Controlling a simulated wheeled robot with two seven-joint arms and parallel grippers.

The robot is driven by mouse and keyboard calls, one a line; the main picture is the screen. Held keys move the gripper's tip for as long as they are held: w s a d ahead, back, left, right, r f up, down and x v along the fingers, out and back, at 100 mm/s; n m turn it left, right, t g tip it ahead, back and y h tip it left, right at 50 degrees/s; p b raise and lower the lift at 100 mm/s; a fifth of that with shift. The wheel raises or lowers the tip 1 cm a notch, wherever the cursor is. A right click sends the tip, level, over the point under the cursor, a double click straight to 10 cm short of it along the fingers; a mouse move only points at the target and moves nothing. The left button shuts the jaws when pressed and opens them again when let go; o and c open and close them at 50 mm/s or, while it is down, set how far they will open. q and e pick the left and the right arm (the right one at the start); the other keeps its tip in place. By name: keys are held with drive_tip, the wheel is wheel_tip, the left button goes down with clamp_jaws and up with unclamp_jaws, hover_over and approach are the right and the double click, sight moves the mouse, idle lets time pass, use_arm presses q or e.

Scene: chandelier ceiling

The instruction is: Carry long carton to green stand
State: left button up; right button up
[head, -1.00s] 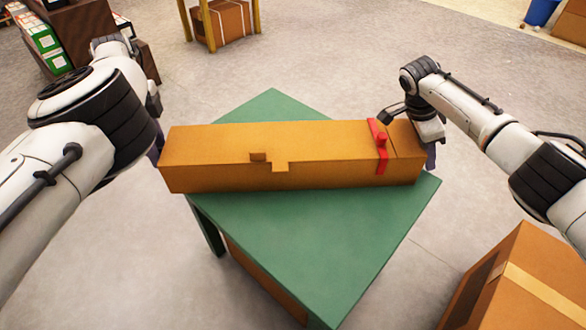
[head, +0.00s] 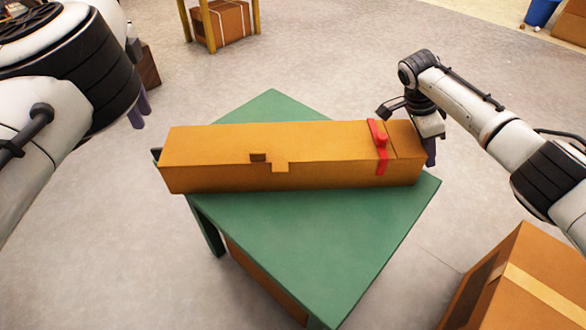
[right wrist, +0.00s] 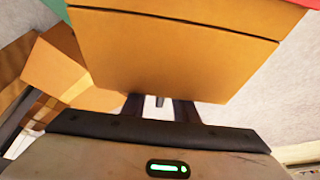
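The long orange-brown carton (head: 215,148), with a red strap and clasp near its right end, lies flat across the green stand (head: 310,245). Both its ends reach past the stand's edges. A small dark piece shows at its left end. My left gripper (head: 139,108) is above and left of that end, clear of the carton, with its two fingers apart and empty. My right gripper (head: 431,152) is at the carton's right end. In the right wrist view its fingers (right wrist: 160,107) are apart, with a small grey part between them; the carton (right wrist: 165,55) partly hides them.
A taped cardboard box (head: 530,290) stands on the floor at the lower right. A yellow-legged table (head: 207,20) with a box (head: 228,22) under it is at the back. A blue bin (head: 540,12) is far right. Grey floor around the stand is mostly open.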

sight(417, 137)
drive_tip(key=v, duration=1)
drive_tip(key=shift+a+r, duration=0.15)
drive_tip(key=shift+r, duration=0.05)
